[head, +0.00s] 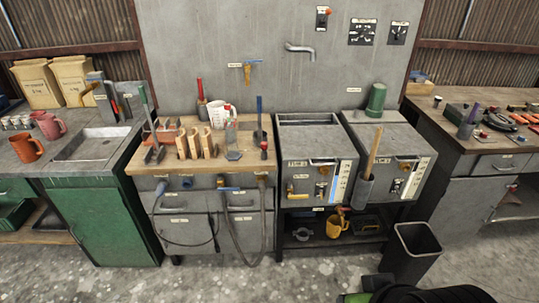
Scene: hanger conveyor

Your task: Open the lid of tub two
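Two grey box-shaped tubs stand side by side right of the middle in the head view. The left tub (312,165) has a shallow recess or rim on top. The right tub (412,150) has a flat grey top, with a green cylinder (376,98) standing at its back. Both have dials, a brass fitting and small labels in front. The labels are too small to read, so I cannot tell which is tub two. A dark part of my arm shows at the bottom right edge. My gripper's fingers are not visible.
A grey holder with a wooden handle (371,158) is in front of the right tub. A dark bin (415,243) stands on the floor below. A wooden-topped bench (147,167) with brushes, blocks and hoses adjoins on the left.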

